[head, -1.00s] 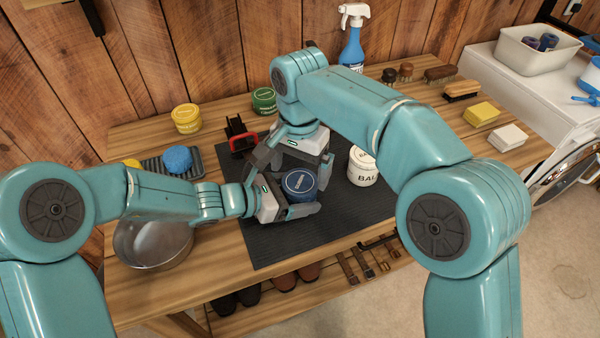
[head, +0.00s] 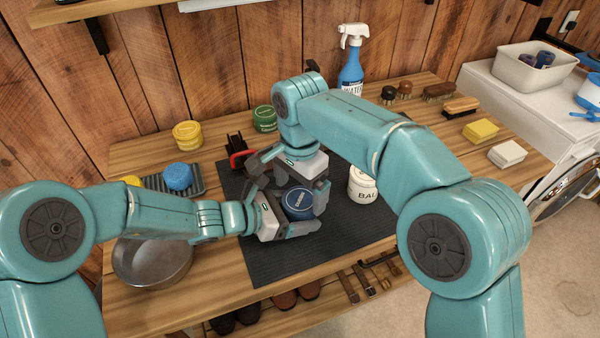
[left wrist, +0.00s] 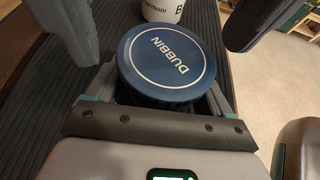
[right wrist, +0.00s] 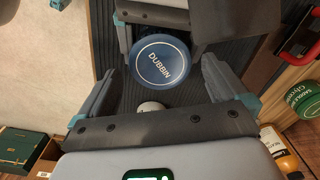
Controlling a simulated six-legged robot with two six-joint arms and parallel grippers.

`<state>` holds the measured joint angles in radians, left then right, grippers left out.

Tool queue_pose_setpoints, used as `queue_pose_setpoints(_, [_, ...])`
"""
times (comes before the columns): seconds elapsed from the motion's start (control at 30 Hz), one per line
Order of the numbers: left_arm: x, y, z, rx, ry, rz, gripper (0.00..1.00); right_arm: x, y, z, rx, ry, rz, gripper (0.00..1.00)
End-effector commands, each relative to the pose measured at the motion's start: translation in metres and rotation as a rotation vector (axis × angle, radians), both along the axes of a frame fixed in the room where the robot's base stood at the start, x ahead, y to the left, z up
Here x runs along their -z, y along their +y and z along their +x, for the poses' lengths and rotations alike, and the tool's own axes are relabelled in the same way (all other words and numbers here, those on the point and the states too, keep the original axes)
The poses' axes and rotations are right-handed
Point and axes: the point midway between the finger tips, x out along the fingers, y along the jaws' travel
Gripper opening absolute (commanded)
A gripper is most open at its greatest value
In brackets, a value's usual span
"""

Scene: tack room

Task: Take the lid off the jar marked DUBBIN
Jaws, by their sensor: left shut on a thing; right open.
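The DUBBIN jar (head: 298,202) has a round dark blue lid with white lettering and stands on the black mat (head: 270,262). Its lid shows face-on in the left wrist view (left wrist: 167,60) and the right wrist view (right wrist: 160,62). My left gripper (head: 296,212) is shut on the jar's body below the lid, from the left; the body is mostly hidden. My right gripper (head: 293,187) is open above the jar, with its fingers spread wider than the lid. In the left wrist view, both right fingers are apart from the lid.
A white jar (head: 361,186) marked BAL stands right of the DUBBIN jar, partly behind my right arm. A red-handled dark item (head: 238,157) is behind left. A green jar (head: 264,118), yellow jar (head: 188,134) and spray bottle (head: 351,72) stand farther back. A metal bowl (head: 152,262) is at left.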

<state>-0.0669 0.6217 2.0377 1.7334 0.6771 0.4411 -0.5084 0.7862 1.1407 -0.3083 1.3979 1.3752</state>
Motion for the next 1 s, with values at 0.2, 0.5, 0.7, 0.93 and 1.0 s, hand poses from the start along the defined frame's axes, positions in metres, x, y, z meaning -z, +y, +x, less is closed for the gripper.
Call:
queue_pose_setpoints(0.2, [0.0000,0.0000,0.0000,0.000,0.000,0.000,0.00,0.0146,-0.0004,-0.0003,0.000,0.001,0.000,1.00])
queue_pose_setpoints(0.5, [0.0001,0.0001,0.0001,0.000,0.000,0.000,0.00,0.0150,-0.0002,-0.0002,0.000,0.001,0.001,0.77])
queue_pose_setpoints(0.7, [0.0001,0.0001,0.0002,0.000,0.000,0.000,0.00,0.0148,-0.0002,-0.0003,-0.004,0.001,0.001,0.42])
queue_pose_setpoints(0.93, [0.0001,0.0002,0.0003,-0.001,0.000,0.000,0.00,0.0146,-0.0003,-0.0005,-0.248,0.001,0.000,0.42])
queue_pose_setpoints(1.0, [0.0001,0.0002,0.0002,-0.001,0.000,0.000,0.00,0.0145,-0.0003,-0.0005,-0.291,0.001,0.000,0.42])
